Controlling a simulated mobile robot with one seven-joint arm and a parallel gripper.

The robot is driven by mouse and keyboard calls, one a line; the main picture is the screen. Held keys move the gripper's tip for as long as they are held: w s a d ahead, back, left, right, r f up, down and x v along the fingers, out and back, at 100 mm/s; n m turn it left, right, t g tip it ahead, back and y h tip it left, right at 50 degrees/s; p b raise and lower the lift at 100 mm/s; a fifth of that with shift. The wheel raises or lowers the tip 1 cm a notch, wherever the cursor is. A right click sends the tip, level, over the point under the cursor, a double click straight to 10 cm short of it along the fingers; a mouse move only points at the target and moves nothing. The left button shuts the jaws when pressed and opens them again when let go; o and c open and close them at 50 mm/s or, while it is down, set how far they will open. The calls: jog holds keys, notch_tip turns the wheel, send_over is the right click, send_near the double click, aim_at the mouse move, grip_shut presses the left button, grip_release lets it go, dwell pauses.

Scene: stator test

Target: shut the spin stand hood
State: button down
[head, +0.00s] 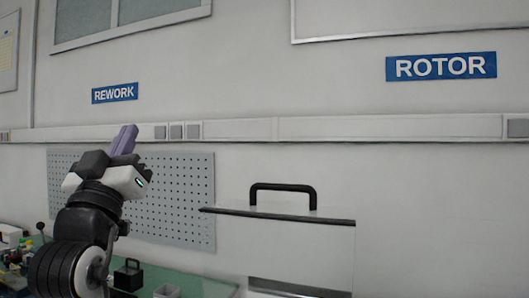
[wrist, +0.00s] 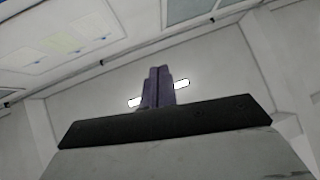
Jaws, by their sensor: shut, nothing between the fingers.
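The spin stand hood (head: 285,245) is a pale panel at the lower middle right of the head view, with a dark top edge and a black bar handle (head: 283,187) standing on it. It looks raised, but its lower part is cut off by the frame, so I cannot tell how far. My gripper (head: 126,138) is to the left of the hood and apart from it, with its purple fingers pointing up. The fingers are shut and empty. In the wrist view the gripper (wrist: 158,85) points toward the ceiling, and the hood does not show there.
A grey perforated panel (head: 185,195) is on the wall behind my arm. A green bench top (head: 190,280) at the lower left holds a black block with a handle (head: 128,275) and several small parts. The space between my gripper and the hood handle looks clear.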

jog(key=w+d+r+m+g+h+p, duration=0.2)
jog(key=w+d+r+m+g+h, duration=0.35)
jog(key=w+d+h, duration=0.35)
jog(key=g+y+p, duration=0.7)
jog(key=g, duration=0.9)
send_over(270, 205)
jog(key=s, duration=0.1)
notch_tip(270, 205, down, 2)
jog(key=shift+m, duration=0.25)
jog(key=p+x, duration=0.2)
jog(key=x, duration=0.7)
jog(key=shift+a+f, duration=0.1)
jog(key=shift+f, duration=0.25)
jog(key=s, duration=0.1)
jog(key=s+a+p, duration=0.1)
jog(key=s, duration=0.1)
jog(key=shift+f, duration=0.2)
jog(key=shift+s+f, duration=0.2)
jog(key=shift+s, duration=0.05)
jog(key=shift+f, duration=0.1)
